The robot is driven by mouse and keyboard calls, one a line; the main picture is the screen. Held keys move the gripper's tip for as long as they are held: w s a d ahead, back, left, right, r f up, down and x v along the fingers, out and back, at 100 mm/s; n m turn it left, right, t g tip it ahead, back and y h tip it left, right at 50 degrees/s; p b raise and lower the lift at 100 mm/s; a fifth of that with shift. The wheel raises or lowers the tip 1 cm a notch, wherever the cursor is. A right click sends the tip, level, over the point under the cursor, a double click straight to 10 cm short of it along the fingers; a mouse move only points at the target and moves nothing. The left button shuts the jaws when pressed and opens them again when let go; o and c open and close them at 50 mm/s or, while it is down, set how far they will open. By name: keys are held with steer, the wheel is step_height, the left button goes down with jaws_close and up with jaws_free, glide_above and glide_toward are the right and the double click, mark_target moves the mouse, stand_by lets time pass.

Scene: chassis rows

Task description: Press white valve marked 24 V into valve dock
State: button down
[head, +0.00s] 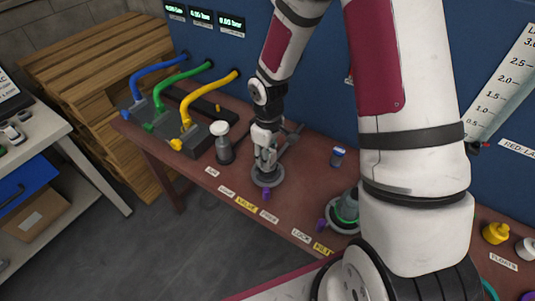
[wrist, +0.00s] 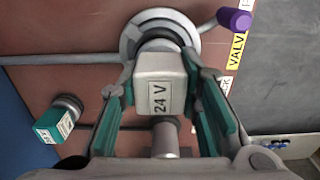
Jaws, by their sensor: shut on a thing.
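The white valve marked 24 V (wrist: 160,78) is between the fingers of my gripper (wrist: 165,100), which is shut on it; its label faces the wrist camera. The valve dock (wrist: 135,38), a round grey ring, is directly beyond the valve in the wrist view. The valve's dark end overlaps the ring's middle; I cannot tell how deep it sits. A lever with a purple knob (wrist: 234,20) sticks out beside the dock. In the head view my gripper (head: 266,160) is low over the dock (head: 268,184), and the fingers mostly hide the valve.
A white-capped grey cylinder (head: 222,145) stands left of the dock. A teal-and-white block (wrist: 52,125) shows in the wrist view. Blue, green and yellow hoses (head: 205,90) are at the left. Labels (head: 245,205) line the front edge.

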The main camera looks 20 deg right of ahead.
steer(key=shift+f+b, duration=0.55)
steer(key=shift+f, duration=0.7)
steer(key=shift+f, duration=0.25)
steer(key=c, duration=1.1)
jaws_free()
step_height(320, 180, up, 12)
